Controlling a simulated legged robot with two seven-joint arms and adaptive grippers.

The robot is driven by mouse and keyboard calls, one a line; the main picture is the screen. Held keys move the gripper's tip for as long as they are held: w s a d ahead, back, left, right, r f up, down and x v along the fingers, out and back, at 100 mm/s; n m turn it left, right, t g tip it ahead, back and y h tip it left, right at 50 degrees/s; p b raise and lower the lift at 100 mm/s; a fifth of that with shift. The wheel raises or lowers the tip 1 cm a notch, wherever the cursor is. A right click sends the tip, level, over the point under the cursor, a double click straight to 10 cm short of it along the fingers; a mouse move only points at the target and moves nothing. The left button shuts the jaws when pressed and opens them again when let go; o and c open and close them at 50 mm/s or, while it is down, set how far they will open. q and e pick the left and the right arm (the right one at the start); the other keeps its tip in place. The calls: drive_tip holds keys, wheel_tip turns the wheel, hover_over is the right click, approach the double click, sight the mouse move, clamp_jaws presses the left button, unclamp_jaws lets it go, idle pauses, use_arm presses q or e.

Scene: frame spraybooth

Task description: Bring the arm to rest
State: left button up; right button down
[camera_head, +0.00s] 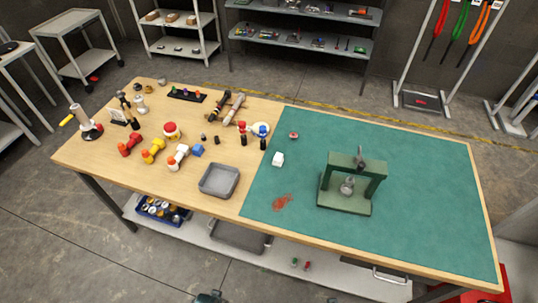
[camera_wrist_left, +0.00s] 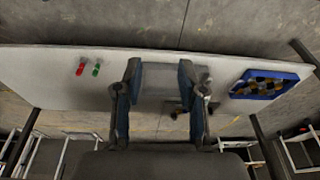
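My left gripper (camera_wrist_left: 160,100) is open in the left wrist view, its two blue-and-dark fingers apart with nothing held between them. Beyond the fingers is the pale lower shelf (camera_wrist_left: 50,85) of the workbench, with a grey tray partly behind the fingers. In the head view only a small dark tip of what looks like my left gripper (camera_head: 210,297) shows at the bottom edge, in front of the bench and apart from it. My right gripper cannot be made out in either view.
The wooden workbench (camera_head: 75,155) carries a green mat (camera_head: 430,210) with a green press frame (camera_head: 352,183), a grey tray (camera_head: 219,180), and several tools and coloured pieces. Below, the shelf holds a blue crate (camera_wrist_left: 264,84) and small red and green items. Floor before the bench is clear.

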use_arm(q)
drive_tip(key=s+a+f+g, duration=0.1)
drive_tip(key=s+a+f, duration=0.2)
drive_tip(key=s+f, duration=1.7)
wheel_tip(320, 180, down, 3)
drive_tip(key=shift+a+f+g, duration=0.15)
drive_tip(key=shift+g, duration=0.15)
use_arm(e)
drive_tip(key=s+d+f+g, duration=0.1)
drive_tip(key=s+d+f, duration=0.2)
drive_tip(key=s+f, duration=1.7)
wheel_tip(320, 180, down, 3)
drive_tip(key=shift+d+f+g, duration=0.15)
drive_tip(key=shift+d+g, duration=0.05)
drive_tip(key=shift+g, duration=0.1)
